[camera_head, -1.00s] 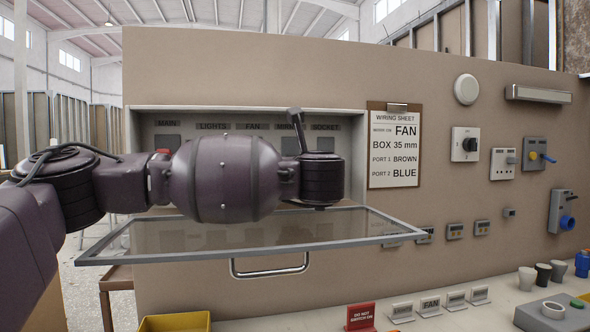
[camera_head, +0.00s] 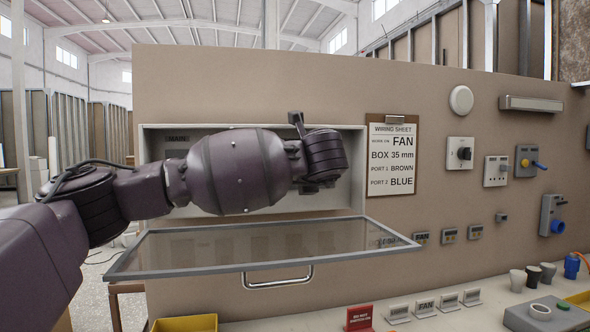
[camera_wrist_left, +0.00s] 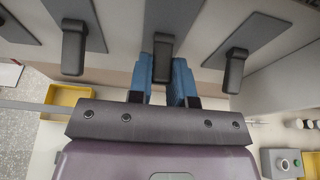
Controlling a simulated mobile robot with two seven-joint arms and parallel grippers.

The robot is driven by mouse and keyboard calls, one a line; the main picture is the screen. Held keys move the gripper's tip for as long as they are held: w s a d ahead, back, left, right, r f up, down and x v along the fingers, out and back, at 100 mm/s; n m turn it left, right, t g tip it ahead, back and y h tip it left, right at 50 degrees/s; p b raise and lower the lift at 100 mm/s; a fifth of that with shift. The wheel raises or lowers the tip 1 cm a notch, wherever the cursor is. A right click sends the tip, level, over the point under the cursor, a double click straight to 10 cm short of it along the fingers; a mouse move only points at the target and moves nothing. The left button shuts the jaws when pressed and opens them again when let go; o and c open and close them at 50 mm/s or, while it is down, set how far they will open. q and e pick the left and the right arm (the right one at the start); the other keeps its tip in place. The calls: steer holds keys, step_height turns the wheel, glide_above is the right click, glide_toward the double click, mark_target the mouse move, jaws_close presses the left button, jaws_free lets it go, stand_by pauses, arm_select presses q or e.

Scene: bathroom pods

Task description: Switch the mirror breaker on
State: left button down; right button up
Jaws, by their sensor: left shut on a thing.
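The open breaker box (camera_head: 358,165) is in the wall in the head view. My left arm covers most of its breakers and labels; only MAIN still shows. In the left wrist view, three dark breaker levers show: a left one (camera_wrist_left: 73,48), a middle one (camera_wrist_left: 163,50) and a right one (camera_wrist_left: 236,68). My left gripper (camera_wrist_left: 164,82) has its blue fingers on both sides of the middle lever and is shut on it. No label shows there, but its place matches the mirror breaker, second from the right. My right gripper is out of view.
The box's glass cover (camera_head: 270,245) is swung down below my left arm, its handle (camera_head: 280,280) underneath. A wiring sheet (camera_head: 391,160) hangs right of the box. A yellow tray (camera_head: 185,323), a red sign (camera_head: 359,318) and small label stands are below.

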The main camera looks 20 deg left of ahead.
arm_select(q)
step_height(320, 180, up, 2)
steer(key=g+h+p, duration=0.2)
steer(key=g+p, duration=0.1)
steer(key=shift+s+r, duration=0.1)
steer(key=shift+s, duration=0.05)
steer(key=shift+r+g+h+p, duration=0.1)
steer(key=shift+g+h+p, duration=0.4)
steer(key=shift+g+p, duration=0.35)
steer(key=shift+w+g+h+p, duration=0.2)
steer(key=shift+g+h+p, duration=0.1)
steer(key=shift+g+p, duration=0.1)
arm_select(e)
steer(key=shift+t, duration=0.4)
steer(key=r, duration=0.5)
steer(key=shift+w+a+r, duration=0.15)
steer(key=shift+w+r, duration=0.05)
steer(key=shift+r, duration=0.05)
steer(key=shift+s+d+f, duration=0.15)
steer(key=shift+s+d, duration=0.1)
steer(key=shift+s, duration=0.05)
arm_select(q)
steer(key=c, duration=1)
jaws_free()
steer(key=shift+c, duration=0.2)
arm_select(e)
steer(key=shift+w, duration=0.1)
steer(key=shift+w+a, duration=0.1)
